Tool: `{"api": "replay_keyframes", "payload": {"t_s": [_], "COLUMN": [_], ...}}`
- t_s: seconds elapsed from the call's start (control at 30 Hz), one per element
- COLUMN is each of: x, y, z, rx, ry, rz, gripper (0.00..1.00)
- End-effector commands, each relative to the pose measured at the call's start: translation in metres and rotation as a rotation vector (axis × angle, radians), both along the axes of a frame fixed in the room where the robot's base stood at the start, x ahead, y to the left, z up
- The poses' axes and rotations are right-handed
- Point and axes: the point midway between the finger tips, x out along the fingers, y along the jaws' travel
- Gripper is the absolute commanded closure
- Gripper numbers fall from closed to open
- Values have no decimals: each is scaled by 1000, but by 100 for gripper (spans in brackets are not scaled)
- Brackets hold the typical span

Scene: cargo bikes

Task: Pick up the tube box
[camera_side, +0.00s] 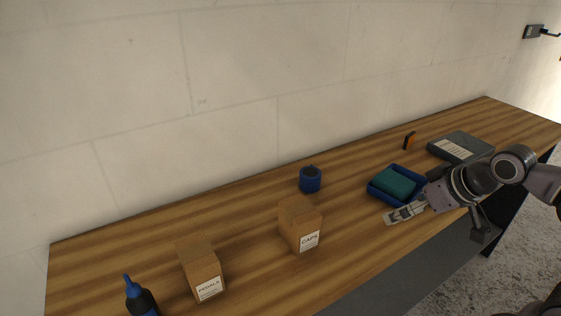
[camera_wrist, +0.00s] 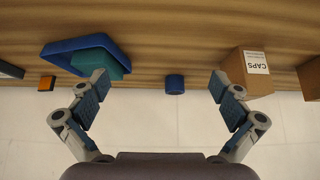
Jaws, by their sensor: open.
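No box in view carries a readable tube label, so I cannot tell for certain which is the tube box. A cardboard box labelled CAPS (camera_side: 299,222) stands upright mid-table; it also shows at right in the wrist view (camera_wrist: 246,74). A second cardboard box labelled PEDALS (camera_side: 201,268) stands to its left. A dark grey flat box (camera_side: 463,144) with an unreadable white label lies at the right. My gripper (camera_side: 404,213) is over the table by the near side of a blue tray (camera_side: 379,194). In the wrist view its fingers (camera_wrist: 159,84) are wide apart, with nothing between them.
A teal block (camera_side: 396,182) lies in the blue tray. A blue cup-like roll (camera_side: 310,180) stands behind the CAPS box. A small orange-and-black item (camera_side: 409,140) stands near the wall. A dark bottle (camera_side: 142,300) is at lower left. The wall (camera_side: 230,90) bounds the table's back.

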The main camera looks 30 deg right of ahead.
Motion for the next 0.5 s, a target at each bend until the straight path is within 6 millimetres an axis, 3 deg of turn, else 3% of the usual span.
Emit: {"api": "replay_keyframes", "payload": {"t_s": [0.27,0.5], "x": [6,36], "y": [-3,-23], "z": [5,25], "rx": [21,110], "ry": [28,155], "rz": [-57,-399], "gripper": [0,0]}}
